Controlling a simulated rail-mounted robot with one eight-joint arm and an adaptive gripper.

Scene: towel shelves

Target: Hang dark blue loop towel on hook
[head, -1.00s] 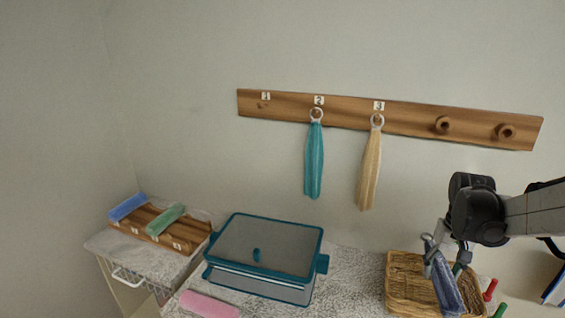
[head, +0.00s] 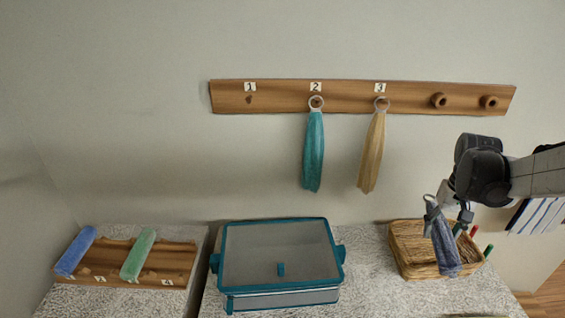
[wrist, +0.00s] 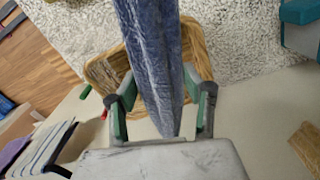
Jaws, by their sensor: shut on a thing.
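My gripper (head: 450,207) is shut on the dark blue loop towel (head: 445,246). The towel hangs down in front of the wicker basket, with its pale ring standing above the fingers. In the wrist view the towel (wrist: 150,45) runs between the two fingers (wrist: 163,97), over the basket. The wooden hook board (head: 345,97) is on the wall, above and left of my gripper. A teal towel (head: 313,150) hangs at label 2 and a cream towel (head: 373,152) at label 3. Two pegs at the right, one (head: 438,100) and another (head: 488,102), are bare. Below label 1 is a dark spot (head: 249,100) without a towel.
A teal lidded box (head: 280,255) stands on the speckled counter. A wooden rack (head: 180,262) at left holds blue and green rolled towels.

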